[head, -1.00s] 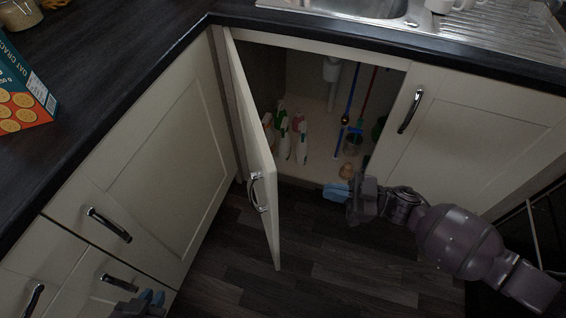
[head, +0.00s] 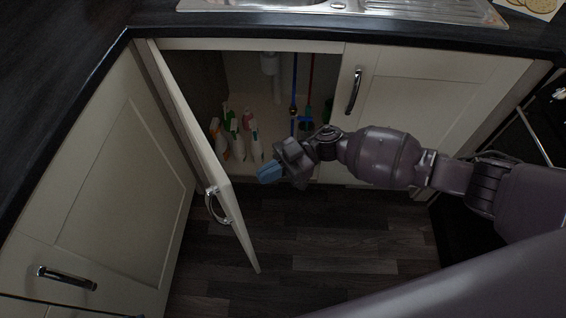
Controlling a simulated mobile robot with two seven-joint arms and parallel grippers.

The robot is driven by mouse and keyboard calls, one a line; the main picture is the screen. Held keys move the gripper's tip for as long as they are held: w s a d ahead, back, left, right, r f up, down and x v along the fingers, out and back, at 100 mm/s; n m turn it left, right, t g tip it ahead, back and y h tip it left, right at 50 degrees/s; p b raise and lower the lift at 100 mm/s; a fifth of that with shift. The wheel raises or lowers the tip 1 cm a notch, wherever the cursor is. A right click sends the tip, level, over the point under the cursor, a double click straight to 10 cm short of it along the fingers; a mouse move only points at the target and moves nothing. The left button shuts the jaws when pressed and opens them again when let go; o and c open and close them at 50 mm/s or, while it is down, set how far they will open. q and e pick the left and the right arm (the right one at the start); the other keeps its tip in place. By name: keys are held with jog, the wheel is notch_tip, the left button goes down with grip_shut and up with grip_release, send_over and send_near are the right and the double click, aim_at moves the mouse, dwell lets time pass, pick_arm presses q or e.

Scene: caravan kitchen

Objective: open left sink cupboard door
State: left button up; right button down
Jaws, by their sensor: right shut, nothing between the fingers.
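The left sink cupboard door (head: 209,165) is cream with a curved chrome handle (head: 216,206). It is swung well out from the cabinet, showing the dark cupboard interior (head: 275,130). My right gripper (head: 268,174) has blue fingertips and is shut and empty. It is in front of the cupboard opening, to the right of the door and apart from its handle in the picture. My right arm crosses from the right edge and hides part of the cupboard floor. My left gripper is not in view.
Several spray bottles (head: 230,133) stand inside the cupboard beside pipes (head: 293,90). The closed right door (head: 425,100) has a dark handle (head: 354,91). Another cabinet (head: 105,195) stands at left. The worktop (head: 60,70) and sink (head: 330,6) are above. Dark floor (head: 310,255) lies clear below.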

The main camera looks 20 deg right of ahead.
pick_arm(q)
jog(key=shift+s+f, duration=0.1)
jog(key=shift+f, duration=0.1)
pick_arm(e)
jog(key=x, duration=0.6)
jog(key=shift+a, duration=0.25)
jog(key=shift+s, duration=0.1)
